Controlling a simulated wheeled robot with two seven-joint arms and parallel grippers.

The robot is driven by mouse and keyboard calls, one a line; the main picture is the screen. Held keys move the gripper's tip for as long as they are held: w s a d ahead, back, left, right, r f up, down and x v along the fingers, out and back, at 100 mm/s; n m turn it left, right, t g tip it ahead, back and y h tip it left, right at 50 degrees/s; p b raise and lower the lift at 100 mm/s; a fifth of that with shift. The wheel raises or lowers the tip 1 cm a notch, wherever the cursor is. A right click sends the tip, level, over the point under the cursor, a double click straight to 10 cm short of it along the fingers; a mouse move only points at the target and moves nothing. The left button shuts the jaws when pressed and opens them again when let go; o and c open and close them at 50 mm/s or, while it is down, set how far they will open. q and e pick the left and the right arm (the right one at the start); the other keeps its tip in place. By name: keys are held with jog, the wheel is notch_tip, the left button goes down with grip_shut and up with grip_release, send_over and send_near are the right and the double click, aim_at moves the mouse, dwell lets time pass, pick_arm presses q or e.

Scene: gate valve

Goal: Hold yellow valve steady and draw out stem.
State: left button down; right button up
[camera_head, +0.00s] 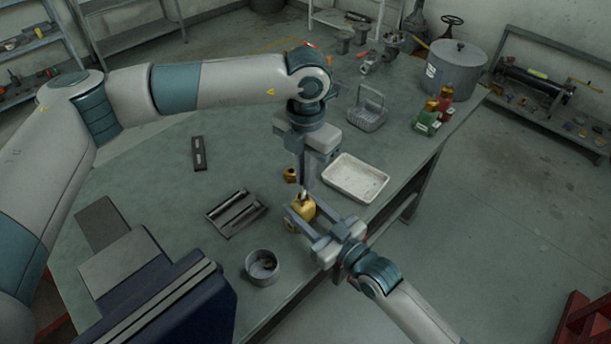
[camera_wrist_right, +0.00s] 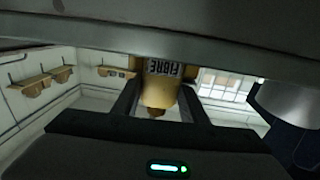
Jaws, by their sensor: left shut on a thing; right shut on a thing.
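The yellow valve (camera_head: 302,209) is near the table's right edge in the head view. My right gripper (camera_head: 300,217), coming in from the lower right, is shut on its body. In the right wrist view the yellow body (camera_wrist_right: 160,92), with dark lettering reading FIBRE, sits between the two dark fingers. My left gripper (camera_head: 304,189) points down from above and is shut on the stem at the top of the valve. The fingers mostly hide the stem, so I cannot tell how far it is out. A small brass-coloured part (camera_head: 290,175) shows just behind the valve.
A white tray (camera_head: 356,178) lies right of my left gripper. A dark slotted holder (camera_head: 237,213) and a round grey bowl (camera_head: 262,267) lie to the left and front. A wire basket (camera_head: 368,110), bottles (camera_head: 431,113) and a large pot (camera_head: 457,68) stand farther back.

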pick_arm(q)
jog(key=shift+r, duration=1.15)
pick_arm(e)
jog(key=shift+d, duration=0.1)
pick_arm(q)
jog(key=shift+r, duration=1.2)
pick_arm(e)
jog(key=o, duration=1.4)
jog(key=v, duration=1.2)
